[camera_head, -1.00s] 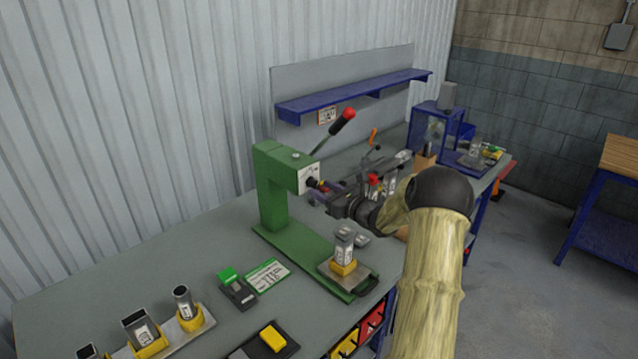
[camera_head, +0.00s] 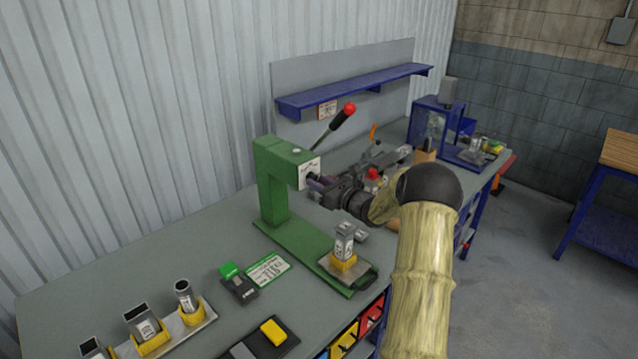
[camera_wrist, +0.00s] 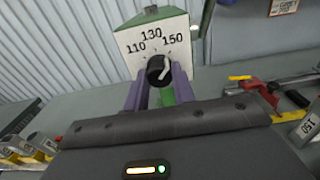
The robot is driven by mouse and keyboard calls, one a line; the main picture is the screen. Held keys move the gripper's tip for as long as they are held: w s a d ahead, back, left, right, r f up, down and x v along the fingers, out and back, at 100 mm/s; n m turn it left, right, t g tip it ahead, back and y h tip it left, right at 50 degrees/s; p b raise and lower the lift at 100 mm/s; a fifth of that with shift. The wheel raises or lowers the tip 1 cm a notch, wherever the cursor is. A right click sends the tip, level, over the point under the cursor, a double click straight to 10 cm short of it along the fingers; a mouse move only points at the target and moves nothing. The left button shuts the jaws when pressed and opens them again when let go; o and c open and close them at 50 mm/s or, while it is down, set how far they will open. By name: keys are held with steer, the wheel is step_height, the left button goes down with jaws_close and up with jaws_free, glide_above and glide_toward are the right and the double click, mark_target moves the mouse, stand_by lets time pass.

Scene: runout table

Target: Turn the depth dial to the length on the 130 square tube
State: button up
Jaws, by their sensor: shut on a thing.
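The depth dial (camera_wrist: 157,70) is a black knob on the white face of the green press (camera_head: 272,190). The face reads 110, 130 and 150 from left to right. The knob's white mark leans right of upright, toward the 130–150 side; its exact setting is hard to tell. My gripper (camera_wrist: 158,88) has its two purple fingers shut on the knob's sides. In the head view my gripper (camera_head: 318,184) reaches the press head from the right. A square metal tube (camera_head: 345,243) stands upright in a yellow holder on the press base. Its label is too small to read.
A lever with a red knob (camera_head: 348,109) rises behind the press head. A rack (camera_head: 178,327) with several tubes in yellow holders lies front left. A green-topped device (camera_head: 237,281) and a green card (camera_head: 268,268) lie beside the base. A blue shelf (camera_head: 350,90) hangs behind.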

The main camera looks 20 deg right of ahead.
steer(key=shift+d+f+n+b, duration=0.15)
steer(key=shift+n+b, duration=0.35)
steer(key=shift+b, duration=0.85)
steer(key=n+b, duration=0.7)
steer(key=b, duration=1)
steer(key=shift+r+n, duration=0.2)
steer(key=shift+n, duration=0.2)
steer(key=o, duration=1)
steer(key=shift+c, duration=0.2)
steer(key=b+v, duration=0.3)
steer(key=v, duration=1.4)
steer(key=shift+s, duration=0.25)
